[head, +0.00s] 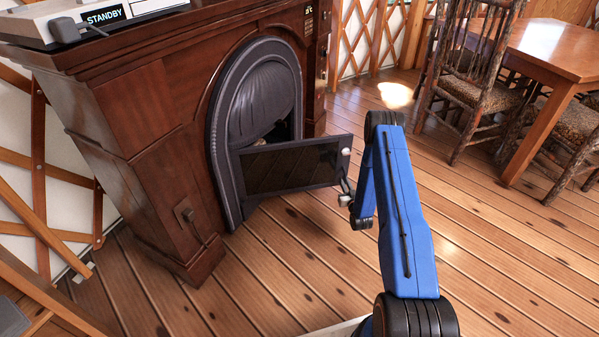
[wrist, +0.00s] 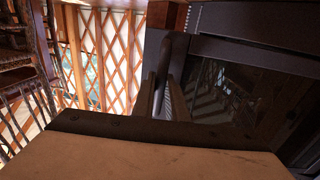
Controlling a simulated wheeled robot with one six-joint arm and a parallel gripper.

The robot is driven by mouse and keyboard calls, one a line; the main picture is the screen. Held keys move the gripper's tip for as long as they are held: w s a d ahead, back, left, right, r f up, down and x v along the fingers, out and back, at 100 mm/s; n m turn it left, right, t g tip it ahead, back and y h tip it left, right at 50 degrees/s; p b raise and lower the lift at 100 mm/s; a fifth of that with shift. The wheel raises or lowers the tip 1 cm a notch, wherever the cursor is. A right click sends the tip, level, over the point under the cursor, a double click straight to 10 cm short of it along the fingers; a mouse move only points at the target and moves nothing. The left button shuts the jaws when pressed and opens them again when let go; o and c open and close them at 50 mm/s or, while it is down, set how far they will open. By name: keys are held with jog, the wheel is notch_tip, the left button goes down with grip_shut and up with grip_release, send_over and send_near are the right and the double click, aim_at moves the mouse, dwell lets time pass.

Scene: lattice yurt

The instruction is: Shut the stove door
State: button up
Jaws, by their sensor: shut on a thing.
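The stove door (head: 290,166) is a dark glass panel in a black frame. It stands open, swung out from the arched black stove front (head: 254,95) in the wooden surround. Its dark glass fills the right of the wrist view (wrist: 235,95). My gripper (head: 346,196) is at the door's free right edge, below a small pale knob (head: 346,152). In the wrist view, my fingers (wrist: 168,98) are shut on a dark upright bar, the door handle (wrist: 173,50). The handle is mostly hidden in the head view.
A wooden table (head: 560,45) and rustic chairs (head: 470,75) stand at the right. A grey device reading STANDBY (head: 100,18) sits on the mantel. Plank floor (head: 290,270) in front of the stove is clear. Lattice wall shows behind.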

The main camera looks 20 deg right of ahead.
aim_at(342, 175)
dwell(0.3)
jog(key=shift+w+d+n+y, duration=0.1)
jog(key=shift+w+n+y, duration=0.4)
jog(key=shift+w, duration=1.4)
jog(key=shift+w+d+n+y, duration=0.1)
jog(key=shift+w+n+y, duration=0.4)
jog(key=shift+w, duration=1.35)
jog(key=shift+y, duration=0.4)
jog(key=shift+w, duration=0.2)
jog(key=w+n+y, duration=0.1)
jog(key=w+y, duration=0.1)
jog(key=w, duration=0.5)
jog(key=shift+a, duration=0.25)
jog(key=shift+w, duration=0.1)
jog(key=shift+w, duration=0.1)
jog(key=w+a+n+g+y, duration=0.1)
jog(key=w+n+y, duration=0.1)
jog(key=w, duration=0.5)
jog(key=shift+a+y, duration=0.25)
jog(key=shift+y, duration=0.15)
jog(key=shift+f, duration=0.1)
